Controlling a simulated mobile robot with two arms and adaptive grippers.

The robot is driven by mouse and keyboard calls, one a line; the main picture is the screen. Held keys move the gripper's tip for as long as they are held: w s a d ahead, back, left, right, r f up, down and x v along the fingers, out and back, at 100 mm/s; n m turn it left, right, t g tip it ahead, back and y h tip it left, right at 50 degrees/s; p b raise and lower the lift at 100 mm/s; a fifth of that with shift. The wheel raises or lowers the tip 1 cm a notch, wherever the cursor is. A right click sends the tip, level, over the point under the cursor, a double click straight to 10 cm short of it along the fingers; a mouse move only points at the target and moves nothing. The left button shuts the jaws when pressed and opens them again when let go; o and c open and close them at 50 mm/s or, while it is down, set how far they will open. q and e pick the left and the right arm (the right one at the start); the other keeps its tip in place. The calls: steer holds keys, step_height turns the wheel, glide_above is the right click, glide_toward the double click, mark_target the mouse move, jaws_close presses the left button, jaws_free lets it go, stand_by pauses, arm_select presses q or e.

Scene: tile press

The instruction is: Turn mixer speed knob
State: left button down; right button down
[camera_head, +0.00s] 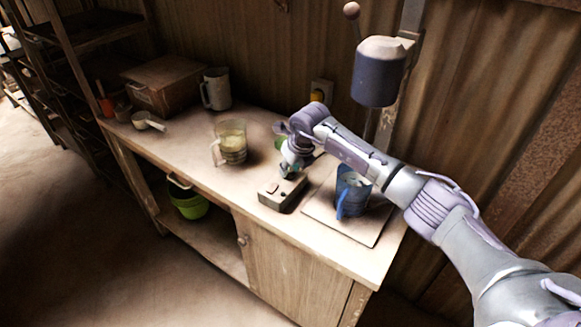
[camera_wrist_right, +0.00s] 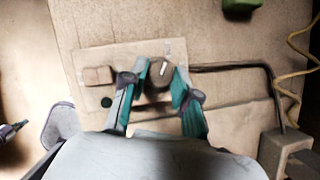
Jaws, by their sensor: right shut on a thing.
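The mixer control box (camera_head: 283,193) is a small beige-grey block on the workbench, left of the mixer. In the right wrist view its panel (camera_wrist_right: 110,57) carries the speed knob (camera_wrist_right: 157,76), a dark round knob with a white line. My right gripper (camera_head: 291,172) reaches down onto the top of the box. In the wrist view its teal-padded fingers (camera_wrist_right: 160,84) stand on either side of the knob, closed on it. The mixer has a dark blue motor head (camera_head: 377,82) above a blue jug (camera_head: 351,190) on a pale base plate (camera_head: 370,228).
A glass jug (camera_head: 230,143) with yellowish liquid stands left of the control box. A grey pitcher (camera_head: 215,89), a wooden box (camera_head: 163,82) and a white scoop (camera_head: 146,121) are farther left. A green object (camera_wrist_right: 241,4) lies behind the box. The bench's front left is clear.

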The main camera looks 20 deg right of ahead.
steer(key=m+h+b, duration=0.1)
steer(key=m, duration=0.1)
steer(key=m+b, duration=0.1)
steer(key=m, duration=0.1)
steer(key=shift+a+f+m+h, duration=0.2)
steer(key=shift+m+h, duration=0.1)
steer(key=shift+h, duration=0.1)
steer(key=m+b, duration=0.1)
steer(key=m, duration=0.1)
steer(key=m+h+b, duration=0.1)
steer(key=m+b, duration=0.1)
steer(key=shift+a+h, duration=0.1)
steer(key=shift+h, duration=0.2)
steer(key=shift+r+m+g+h+b, duration=0.1)
steer(key=shift+m+g+h+b, duration=0.35)
steer(key=shift+m+b, duration=0.65)
steer(key=shift+r+m, duration=0.1)
steer(key=shift+m, duration=0.5)
steer(key=c, duration=0.9)
jaws_free()
steer(key=shift+w, duration=0.1)
